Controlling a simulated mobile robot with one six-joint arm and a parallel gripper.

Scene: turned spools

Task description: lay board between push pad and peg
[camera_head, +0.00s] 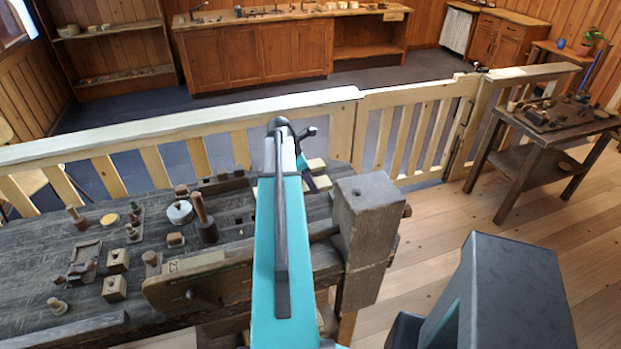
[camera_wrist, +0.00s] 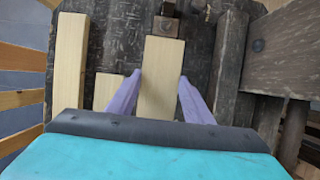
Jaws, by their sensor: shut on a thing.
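In the wrist view my gripper (camera_wrist: 160,82) has its two purple fingers shut on the sides of a pale wooden board (camera_wrist: 161,62). The board's far end is close to a small brown block with a round stud (camera_wrist: 168,27) on the dark workbench; I cannot tell whether they touch, or whether this is the push pad or the peg. The board's near end is hidden by my gripper body.
Two more pale boards lie left of the held one, a long one (camera_wrist: 70,60) and a shorter one (camera_wrist: 108,90). A dark bar (camera_wrist: 228,65) and a thick bench block (camera_head: 368,200) stand at right. A mallet (camera_head: 203,218) and small wooden parts occupy the bench's left. A railing (camera_head: 180,125) runs behind.

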